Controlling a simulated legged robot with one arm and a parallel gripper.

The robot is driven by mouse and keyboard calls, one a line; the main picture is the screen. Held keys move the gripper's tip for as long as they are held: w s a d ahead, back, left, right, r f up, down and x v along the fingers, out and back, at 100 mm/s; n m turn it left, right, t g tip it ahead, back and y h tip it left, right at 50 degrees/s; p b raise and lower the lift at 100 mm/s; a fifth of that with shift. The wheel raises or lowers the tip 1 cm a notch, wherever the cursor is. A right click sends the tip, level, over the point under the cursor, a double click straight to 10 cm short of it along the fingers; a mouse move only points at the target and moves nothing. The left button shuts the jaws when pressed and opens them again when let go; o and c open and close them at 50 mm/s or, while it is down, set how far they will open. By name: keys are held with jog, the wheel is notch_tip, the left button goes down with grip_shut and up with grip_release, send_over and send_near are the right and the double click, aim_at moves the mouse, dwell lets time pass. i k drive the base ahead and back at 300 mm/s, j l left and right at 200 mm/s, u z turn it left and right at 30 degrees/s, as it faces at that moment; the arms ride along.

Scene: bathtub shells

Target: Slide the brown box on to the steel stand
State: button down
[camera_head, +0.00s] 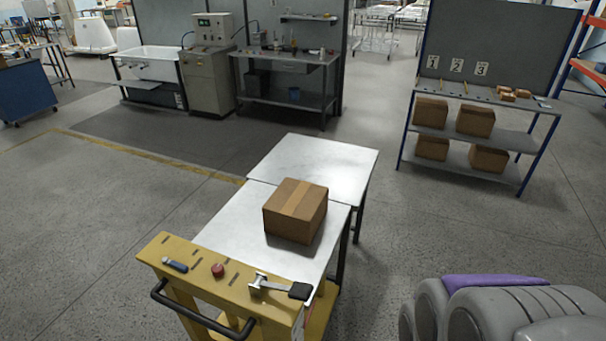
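The brown box (292,216) is a closed carton with a lighter tape strip across its top. It sits upright on the pale metal top (228,232) of a yellow cart, near that top's far edge. The steel stand (318,163) is a bare, flat metal table just beyond the cart. The two tops meet, or nearly meet, at a thin seam behind the box, and they look about level. Nothing lies on the stand. My gripper does not show; a grey, rounded part with a purple panel at the lower right seems to be mine.
The cart's yellow end panel (225,275) has a black push handle (200,314), a red button and a lever. A shelf rack (478,97) with several cartons stands at the right back. A workbench (285,62) stands at the back. Grey floor is clear on both sides.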

aim_at(294, 212)
jog(key=i+l+u, duration=0.1)
jog(key=i+l, duration=0.5)
jog(key=i+l+u, duration=0.1)
jog(key=i+l, duration=1.05)
jog(key=l, duration=0.25)
jog(key=i+u, duration=0.1)
jog(key=u, duration=3.1)
